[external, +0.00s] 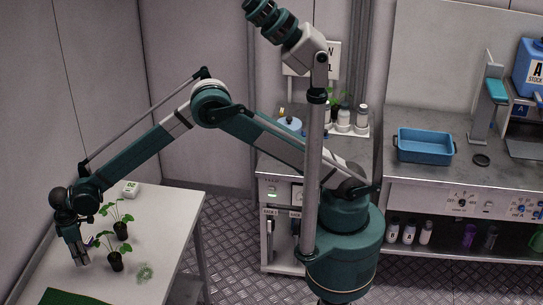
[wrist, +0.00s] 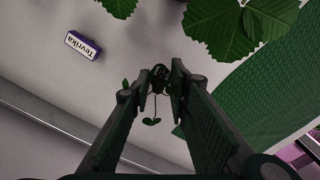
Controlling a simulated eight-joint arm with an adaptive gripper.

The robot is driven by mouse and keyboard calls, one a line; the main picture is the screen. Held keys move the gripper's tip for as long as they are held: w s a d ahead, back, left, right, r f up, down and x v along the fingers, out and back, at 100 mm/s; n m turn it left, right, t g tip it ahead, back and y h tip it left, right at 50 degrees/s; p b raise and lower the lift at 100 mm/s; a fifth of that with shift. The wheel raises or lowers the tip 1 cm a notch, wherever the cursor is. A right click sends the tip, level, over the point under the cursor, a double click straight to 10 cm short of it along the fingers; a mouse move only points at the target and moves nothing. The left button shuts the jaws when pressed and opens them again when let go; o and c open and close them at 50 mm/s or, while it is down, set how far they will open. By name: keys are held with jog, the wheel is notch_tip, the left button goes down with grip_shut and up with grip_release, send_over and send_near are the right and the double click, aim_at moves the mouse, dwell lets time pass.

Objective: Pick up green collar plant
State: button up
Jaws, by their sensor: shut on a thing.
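My gripper (external: 80,258) is low over the white table at the left in the external view. In the wrist view its two fingertips (wrist: 160,85) are closed around a small dark, curled bundle of stems or roots (wrist: 158,74) with a few small green leaves (wrist: 151,121) hanging from it. I cannot make out a collar on it. Two potted plants stand to the right of my gripper in the external view: one farther back (external: 121,231) and one nearer (external: 116,262). Large green leaves (wrist: 217,27) show at the top of the wrist view.
A purple-and-white "Tevrika" label block (wrist: 83,45) lies on the table. A green mat (external: 68,297) lies at the front; it also fills the right of the wrist view (wrist: 270,90). A low green patch (external: 145,272) and a small white box (external: 131,189) are on the table (external: 168,215).

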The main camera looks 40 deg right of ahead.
jog(key=shift+r, duration=3.15)
